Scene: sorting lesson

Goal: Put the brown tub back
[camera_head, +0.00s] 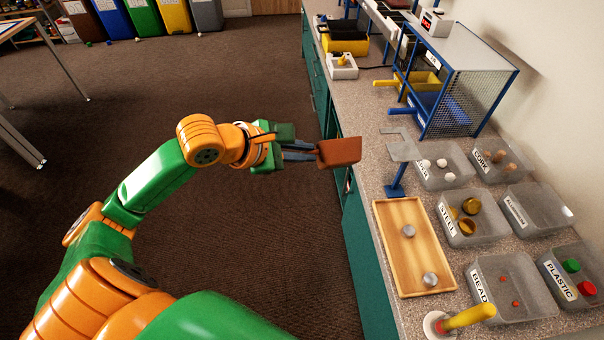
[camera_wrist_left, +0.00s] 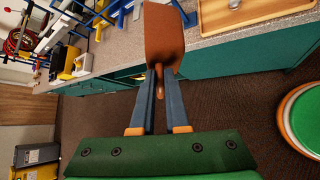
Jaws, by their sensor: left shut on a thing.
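My left gripper (camera_head: 303,151) is shut on the brown tub (camera_head: 338,152), holding it by a narrow tab or handle. The tub is in the air at the counter's left edge, left of the blue stand with a grey plate. In the left wrist view the brown tub (camera_wrist_left: 164,36) extends beyond the fingers of my left gripper (camera_wrist_left: 159,78), with its narrow part between them. I cannot tell whether anything is in it. My right gripper does not show.
The counter (camera_head: 372,165) holds a wooden tray (camera_head: 388,237) with two grey discs, and several labelled grey bins, including the steel bin (camera_head: 487,238). A blue stand (camera_head: 396,182) and mesh-sided rack (camera_head: 480,95) stand behind. A yellow-handled tool (camera_head: 467,318) is at the front.

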